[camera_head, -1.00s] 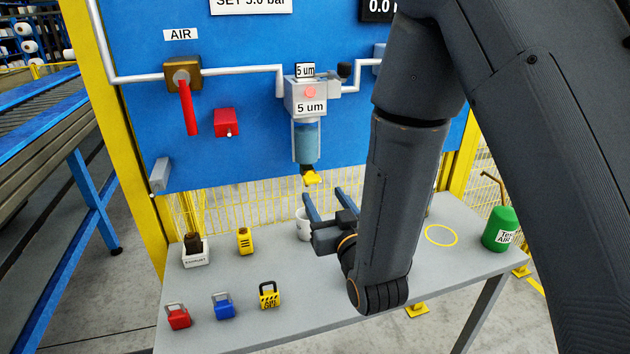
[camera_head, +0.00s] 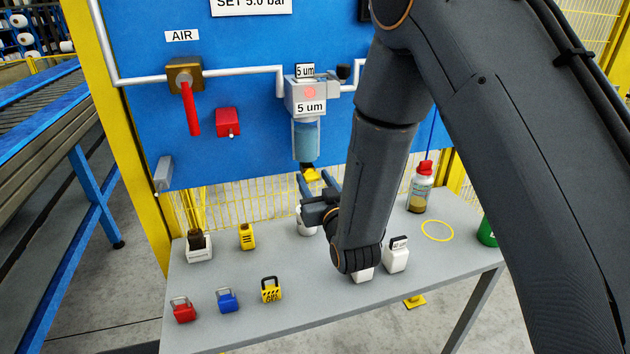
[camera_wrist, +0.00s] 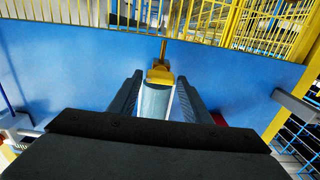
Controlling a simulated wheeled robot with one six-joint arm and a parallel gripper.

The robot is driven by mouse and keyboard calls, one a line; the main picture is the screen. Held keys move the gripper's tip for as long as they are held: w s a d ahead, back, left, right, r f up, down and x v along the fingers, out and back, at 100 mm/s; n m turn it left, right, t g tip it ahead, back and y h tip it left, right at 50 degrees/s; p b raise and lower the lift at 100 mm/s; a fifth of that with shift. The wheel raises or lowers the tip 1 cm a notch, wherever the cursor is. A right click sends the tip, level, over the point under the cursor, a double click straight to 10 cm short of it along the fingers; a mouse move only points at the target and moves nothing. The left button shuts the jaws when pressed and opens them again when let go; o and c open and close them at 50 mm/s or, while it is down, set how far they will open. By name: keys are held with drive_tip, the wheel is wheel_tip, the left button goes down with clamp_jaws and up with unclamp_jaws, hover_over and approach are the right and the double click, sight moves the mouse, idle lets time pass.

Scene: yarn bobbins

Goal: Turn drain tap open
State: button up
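The yellow drain tap (camera_head: 311,175) sits under the clear filter bowl (camera_head: 306,140) on the blue panel. My gripper (camera_head: 318,184) is open just below it, one finger on either side. I see no clear contact. A white mug (camera_head: 303,222) on the table is partly hidden behind my gripper.
A red-handled AIR valve (camera_head: 190,105) and a red box (camera_head: 228,122) are on the panel at left. The grey table (camera_head: 215,278) holds padlocks, a yellow device (camera_head: 247,237), white containers (camera_head: 396,256) and a red-capped bottle (camera_head: 421,190).

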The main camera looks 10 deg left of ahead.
drive_tip(key=c, duration=0.7)
drive_tip(key=shift+m, duration=0.3)
drive_tip(key=m+b, duration=0.3)
drive_tip(key=shift+w+d+f, duration=0.1)
drive_tip(key=m+b, duration=0.2)
drive_tip(key=m, duration=0.2)
drive_tip(key=m+b, duration=0.4)
drive_tip(key=m, duration=0.1)
drive_tip(key=shift+d+f+m, duration=0.1)
drive_tip(key=shift+f+m, duration=0.05)
drive_tip(key=shift+m, duration=0.15)
drive_tip(key=m+b, duration=0.3)
drive_tip(key=m, duration=0.1)
drive_tip(key=shift+m, duration=0.3)
